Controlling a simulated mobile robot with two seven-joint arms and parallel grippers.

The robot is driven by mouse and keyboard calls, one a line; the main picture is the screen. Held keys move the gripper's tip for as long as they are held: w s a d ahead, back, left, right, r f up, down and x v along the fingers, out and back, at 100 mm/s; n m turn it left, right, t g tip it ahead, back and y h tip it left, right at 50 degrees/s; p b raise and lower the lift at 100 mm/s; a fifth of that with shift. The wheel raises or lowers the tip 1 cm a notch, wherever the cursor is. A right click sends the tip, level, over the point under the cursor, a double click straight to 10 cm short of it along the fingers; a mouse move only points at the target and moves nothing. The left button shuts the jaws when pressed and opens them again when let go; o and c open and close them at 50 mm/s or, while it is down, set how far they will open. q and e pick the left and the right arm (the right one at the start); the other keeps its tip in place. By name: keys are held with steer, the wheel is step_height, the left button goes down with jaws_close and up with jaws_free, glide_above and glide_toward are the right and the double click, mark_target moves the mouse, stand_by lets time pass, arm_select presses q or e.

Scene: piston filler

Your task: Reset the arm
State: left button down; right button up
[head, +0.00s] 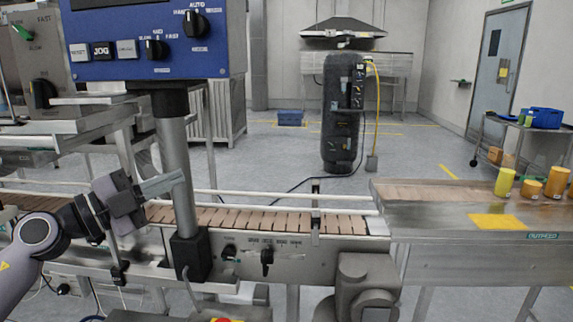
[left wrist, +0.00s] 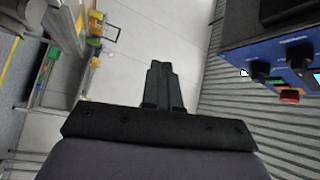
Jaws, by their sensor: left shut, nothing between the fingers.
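My left arm comes in from the left in the head view. Its gripper (head: 178,180) is shut and empty, with its fingers pointing right, in front of the conveyor and close to the grey post (head: 177,150) under the control panel. I cannot tell whether the fingertips touch the post. In the left wrist view the gripper (left wrist: 158,68) shows its two fingers together with nothing between them. The blue control panel (head: 155,40) with knobs and buttons is above; it also shows in the left wrist view (left wrist: 280,65). My right gripper is not in view.
A slatted conveyor (head: 260,217) runs behind the post towards the outfeed table (head: 430,212), which holds several yellow and orange containers. A black cylindrical tank (head: 342,120) stands on the floor behind. A cart (head: 520,130) stands at the right. The floor between is mostly clear.

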arm_select(q)
steer(key=s+f+n+t+y+p, duration=0.2)
steer(key=s+f+n+y, duration=0.3)
steer(key=f+n, duration=0.5)
steer(key=s+f+n+t+y+p, duration=0.15)
steer(key=s+f+n+y, duration=0.45)
steer(key=f, duration=0.9)
steer(key=s+f+n+g+y+p, duration=0.1)
steer(key=s+f+n+g, duration=0.4)
steer(key=s+f, duration=1)
steer(key=shift+s+g+y, duration=0.3)
steer(key=shift+s+g, duration=0.35)
steer(key=shift+s, duration=0.05)
steer(key=c, duration=1.8)
jaws_free()
